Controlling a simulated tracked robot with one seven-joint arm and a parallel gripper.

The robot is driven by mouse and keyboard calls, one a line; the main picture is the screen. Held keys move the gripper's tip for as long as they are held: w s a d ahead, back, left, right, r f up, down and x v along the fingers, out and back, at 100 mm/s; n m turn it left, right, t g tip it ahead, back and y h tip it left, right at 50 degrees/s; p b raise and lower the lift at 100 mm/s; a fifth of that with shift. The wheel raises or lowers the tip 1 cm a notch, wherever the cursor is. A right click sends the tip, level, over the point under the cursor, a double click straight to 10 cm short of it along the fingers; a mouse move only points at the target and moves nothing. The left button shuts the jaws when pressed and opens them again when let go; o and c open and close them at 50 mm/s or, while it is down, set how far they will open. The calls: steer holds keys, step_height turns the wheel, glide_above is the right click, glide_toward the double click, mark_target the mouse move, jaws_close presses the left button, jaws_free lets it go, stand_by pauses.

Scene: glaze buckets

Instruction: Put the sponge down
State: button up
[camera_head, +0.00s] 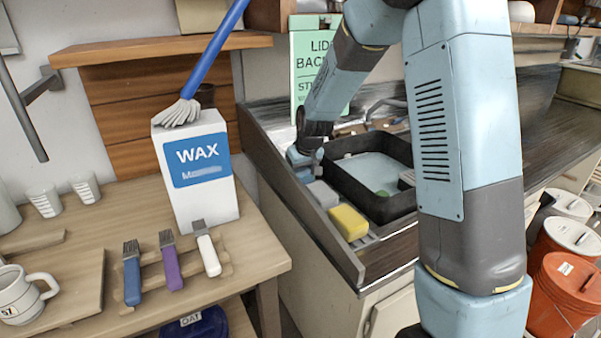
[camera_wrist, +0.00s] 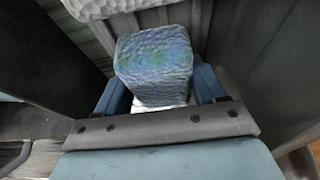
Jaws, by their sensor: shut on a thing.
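A blue-green mottled sponge (camera_wrist: 153,65) sits between the two blue fingers of my gripper (camera_wrist: 160,92) in the wrist view. The gripper is shut on it. In the head view my gripper (camera_head: 305,160) is low at the left side of the sink counter, beside the black basin (camera_head: 372,208). The held sponge is mostly hidden there. A grey sponge (camera_head: 323,194) and a yellow sponge (camera_head: 349,222) lie in a row in front of the gripper. I cannot tell whether the held sponge touches the surface under it.
The black basin holds water and stands close right of the gripper. A dark raised board (camera_head: 290,200) edges the counter on the left. A white WAX box (camera_head: 197,170) with a brush on top stands on the wooden table. Orange buckets (camera_head: 565,290) stand at right.

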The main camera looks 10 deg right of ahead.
steer(key=o, duration=0.7)
steer(key=shift+r, duration=0.1)
steer(key=v, duration=1.2)
steer(key=shift+s, duration=0.15)
steer(key=s+d+r+m+t, duration=0.1)
steer(key=s+d+r, duration=0.3)
steer(key=s, duration=0.3)
steer(key=s+d+r+m, duration=0.1)
steer(key=s+d+r, duration=0.2)
steer(key=s+r, duration=0.25)
steer(key=shift+s+d+r+m+t+h, duration=0.3)
steer(key=shift+s+d, duration=0.8)
steer(key=shift+s, duration=2)
steer(key=shift+s+d+m+g+h, duration=0.1)
steer(key=shift+s+d+m+h, duration=0.7)
steer(key=shift+s, duration=2.25)
steer(key=shift+s+d+r+m+t+y, duration=0.15)
steer(key=shift+s+d, duration=1.3)
steer(key=shift+s, duration=1.65)
